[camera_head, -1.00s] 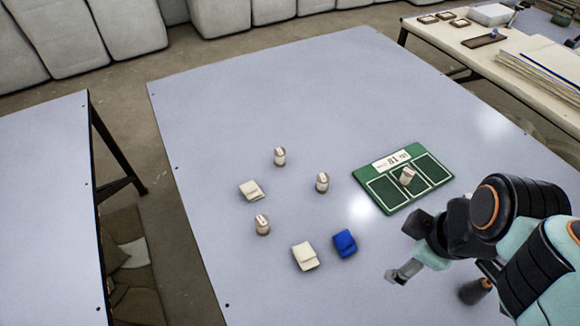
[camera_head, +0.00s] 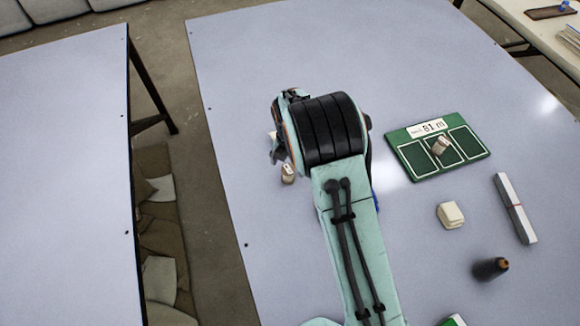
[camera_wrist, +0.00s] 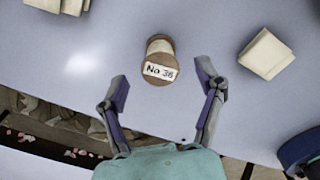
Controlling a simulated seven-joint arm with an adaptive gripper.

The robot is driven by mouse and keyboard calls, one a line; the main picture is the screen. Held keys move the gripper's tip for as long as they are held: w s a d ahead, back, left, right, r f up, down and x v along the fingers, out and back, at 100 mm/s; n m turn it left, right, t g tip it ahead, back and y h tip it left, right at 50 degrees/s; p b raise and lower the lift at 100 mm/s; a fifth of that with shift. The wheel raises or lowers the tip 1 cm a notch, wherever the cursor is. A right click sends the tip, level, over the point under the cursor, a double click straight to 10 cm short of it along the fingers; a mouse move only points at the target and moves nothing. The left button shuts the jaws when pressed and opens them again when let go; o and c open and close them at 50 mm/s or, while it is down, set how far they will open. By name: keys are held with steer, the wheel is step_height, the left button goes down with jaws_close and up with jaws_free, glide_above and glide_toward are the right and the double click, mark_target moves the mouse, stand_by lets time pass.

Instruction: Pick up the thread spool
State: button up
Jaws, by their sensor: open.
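My gripper (camera_wrist: 162,82) is open and holds nothing. In the head view a spool (camera_head: 288,173) stands on the table just below my gripper (camera_head: 278,152), which is partly hidden by my wrist. Another spool (camera_head: 440,146) sits on the green board (camera_head: 478,153), on its middle panel. My arm covers the middle of the table.
The wrist view shows a folded cream cloth (camera_wrist: 266,54) to the right and pale pieces at the top left. In the head view a cream cloth (camera_head: 450,215), a dark cone (camera_head: 490,268) and a long white bar (camera_head: 514,208) lie to the right. The table's left edge is near the gripper.

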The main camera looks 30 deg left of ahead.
mark_target(288, 169)
step_height(288, 169, down, 4)
steer(key=shift+f, duration=0.15)
steer(key=c, duration=1.1)
